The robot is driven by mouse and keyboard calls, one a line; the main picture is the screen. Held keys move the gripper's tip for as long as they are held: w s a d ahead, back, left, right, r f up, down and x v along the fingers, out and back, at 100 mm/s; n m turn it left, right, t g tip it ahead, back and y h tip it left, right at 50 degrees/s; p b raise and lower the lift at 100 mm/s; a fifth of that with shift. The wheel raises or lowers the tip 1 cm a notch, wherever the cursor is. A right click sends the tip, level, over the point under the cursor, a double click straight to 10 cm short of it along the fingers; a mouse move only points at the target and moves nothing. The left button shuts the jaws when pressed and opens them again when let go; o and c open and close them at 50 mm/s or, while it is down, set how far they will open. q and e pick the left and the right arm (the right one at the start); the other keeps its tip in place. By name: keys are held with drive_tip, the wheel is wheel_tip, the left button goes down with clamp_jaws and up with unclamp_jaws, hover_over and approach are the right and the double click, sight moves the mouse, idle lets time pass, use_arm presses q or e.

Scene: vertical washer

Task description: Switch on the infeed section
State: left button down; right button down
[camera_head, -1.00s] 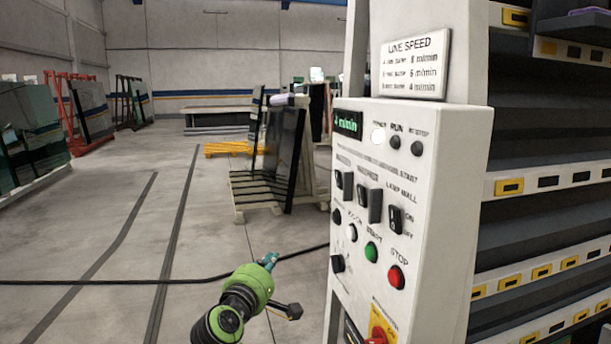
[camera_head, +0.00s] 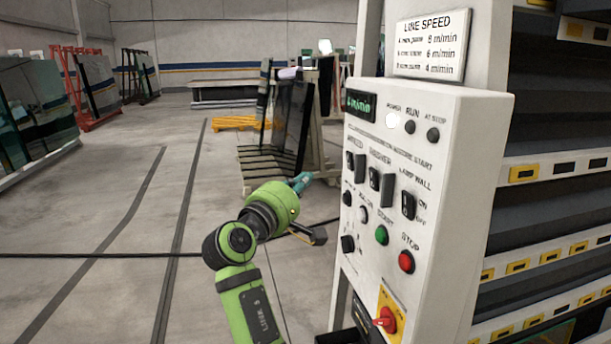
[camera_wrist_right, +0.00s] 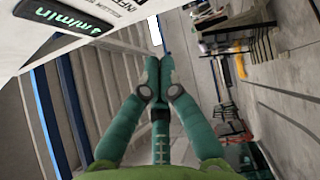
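The white control panel (camera_head: 455,140) stands right of centre in the head view. Its infeed switch (camera_head: 360,168) is the leftmost of three black switches in the upper row; I cannot tell its setting. Above it is a lit green speed display (camera_head: 358,104), which also shows in the right wrist view (camera_wrist_right: 62,17) beside partly cut-off "INFE..." lettering. My right gripper (camera_head: 304,181) is just left of the panel, at about the height of the switch row. It looks apart from the panel. In the wrist view its fingertips (camera_wrist_right: 160,62) meet with nothing between them. My left gripper is out of view.
The washer switch (camera_head: 381,182) and lamp wall switch (camera_head: 408,205) are right of the infeed switch. A glass rack (camera_head: 290,125) stands behind; floor left is open.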

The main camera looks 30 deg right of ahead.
sight(350, 161)
drive_tip(key=w+d+r+p, duration=0.1)
drive_tip(key=w+d+p, duration=0.1)
drive_tip(key=d+p, duration=0.3)
drive_tip(key=d, duration=0.4)
drive_tip(key=shift+w+d+r+p, duration=0.25)
drive_tip(key=shift+w+d+p, duration=0.1)
drive_tip(key=shift+d, duration=0.05)
drive_tip(key=shift+w, duration=0.15)
